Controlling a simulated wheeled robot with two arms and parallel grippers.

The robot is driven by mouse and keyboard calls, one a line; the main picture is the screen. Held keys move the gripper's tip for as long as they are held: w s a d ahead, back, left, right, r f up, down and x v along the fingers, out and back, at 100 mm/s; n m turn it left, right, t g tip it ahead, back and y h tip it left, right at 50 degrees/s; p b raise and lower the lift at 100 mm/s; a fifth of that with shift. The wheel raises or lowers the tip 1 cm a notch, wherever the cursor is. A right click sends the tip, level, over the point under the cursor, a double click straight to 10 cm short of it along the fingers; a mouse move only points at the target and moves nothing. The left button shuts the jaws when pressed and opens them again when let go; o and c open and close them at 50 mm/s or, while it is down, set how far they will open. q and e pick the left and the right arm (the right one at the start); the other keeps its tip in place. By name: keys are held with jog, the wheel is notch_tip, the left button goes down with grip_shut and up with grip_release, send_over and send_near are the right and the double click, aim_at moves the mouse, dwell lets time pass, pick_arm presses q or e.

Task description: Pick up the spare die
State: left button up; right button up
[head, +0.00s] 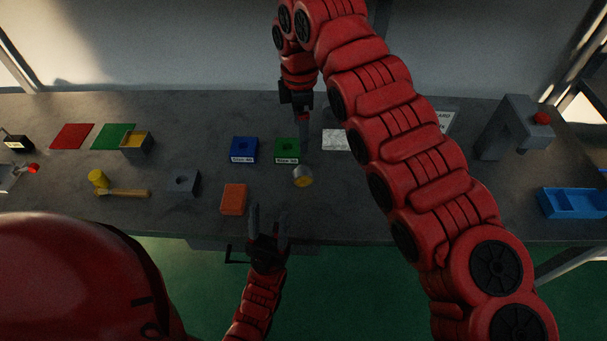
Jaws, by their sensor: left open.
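No part is clearly marked as the spare die. A small round grey piece with a yellowish face (303,176) lies on the bench in front of the green block. A blue block (243,146) and a green block (287,147), each with a dark hole on top and a white label, stand side by side behind it. My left gripper (269,220) is open and empty at the bench's front edge, left of and nearer than the round piece. My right gripper (303,128) points down beside the green block; its finger gap cannot be made out.
An orange block (233,199) lies just left of my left gripper. A dark block with a hole (184,184), a yellow-headed mallet (122,193) and red (72,136) and green mats (113,136) lie farther left. A blue tray (572,203) and a grey stand (513,125) are at right.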

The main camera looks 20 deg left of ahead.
aim_at(302, 168)
notch_tip(302, 168, down, 8)
jog(key=shift+s+f+p, duration=0.1)
jog(key=shift+f+p, duration=0.05)
jog(key=shift+p, duration=1.05)
jog(key=shift+s+d+f+p, duration=0.1)
jog(key=shift+s+f+p, duration=0.05)
jog(key=shift+f+p, duration=0.25)
jog(key=f+p, duration=0.1)
jog(key=f, duration=0.1)
jog(key=f+p, duration=0.1)
jog(key=shift+s+d+f, duration=0.2)
jog(key=shift+f, duration=0.65)
grip_shut()
